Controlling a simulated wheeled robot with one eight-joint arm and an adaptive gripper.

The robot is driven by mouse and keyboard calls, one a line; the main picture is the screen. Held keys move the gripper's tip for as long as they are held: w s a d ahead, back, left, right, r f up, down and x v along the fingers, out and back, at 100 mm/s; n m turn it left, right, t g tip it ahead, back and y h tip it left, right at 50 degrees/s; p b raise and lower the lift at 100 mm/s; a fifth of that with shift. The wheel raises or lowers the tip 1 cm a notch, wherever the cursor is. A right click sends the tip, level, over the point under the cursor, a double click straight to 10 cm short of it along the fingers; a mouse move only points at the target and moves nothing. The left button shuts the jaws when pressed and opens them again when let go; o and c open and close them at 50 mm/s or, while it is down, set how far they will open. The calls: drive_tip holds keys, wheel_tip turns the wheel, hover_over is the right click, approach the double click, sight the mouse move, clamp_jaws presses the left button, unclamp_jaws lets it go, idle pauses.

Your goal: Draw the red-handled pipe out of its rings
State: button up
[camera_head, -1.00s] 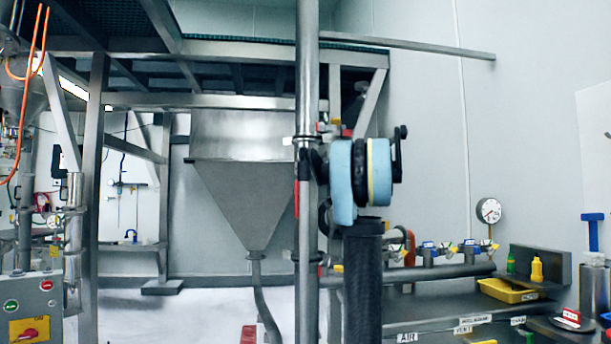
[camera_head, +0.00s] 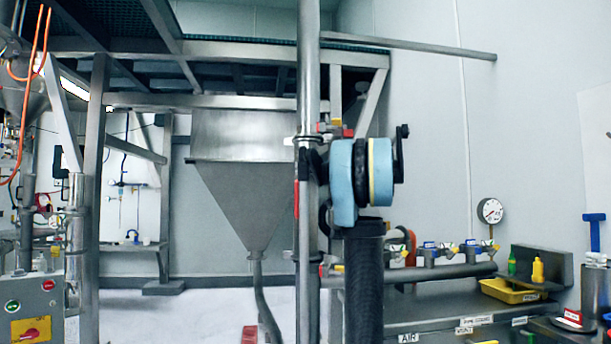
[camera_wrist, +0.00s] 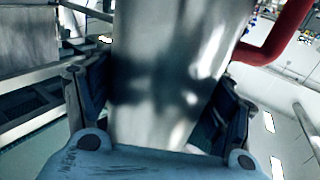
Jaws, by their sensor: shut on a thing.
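A tall steel pipe (camera_head: 308,70) stands upright in the middle of the head view. A narrow red handle (camera_head: 296,200) shows along its left side below my gripper. Ring-like bands (camera_head: 303,140) show around the pipe, one above my gripper and one lower down. My gripper (camera_head: 314,165) is at the pipe from the right, black fingers against it. In the wrist view the shiny pipe (camera_wrist: 165,50) lies between both dark fingers, my gripper (camera_wrist: 158,100) shut on it. A bent red handle (camera_wrist: 285,40) shows at upper right. The far finger is hidden in the head view.
A steel hopper (camera_head: 250,195) hangs behind and left of the pipe. A frame with a platform (camera_head: 240,100) spans above. A bench with valves and a yellow tray (camera_head: 508,290) is at right. A control box (camera_head: 32,308) stands at lower left.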

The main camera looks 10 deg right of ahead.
drive_tip(key=shift+s+a, duration=0.45)
drive_tip(key=shift+s, duration=0.3)
drive_tip(key=shift+s+a, duration=0.4)
drive_tip(key=shift+s, duration=0.4)
drive_tip(key=shift+s+a, duration=0.45)
drive_tip(key=shift+s, duration=0.3)
idle(2.4)
drive_tip(key=shift+s+a, duration=0.1)
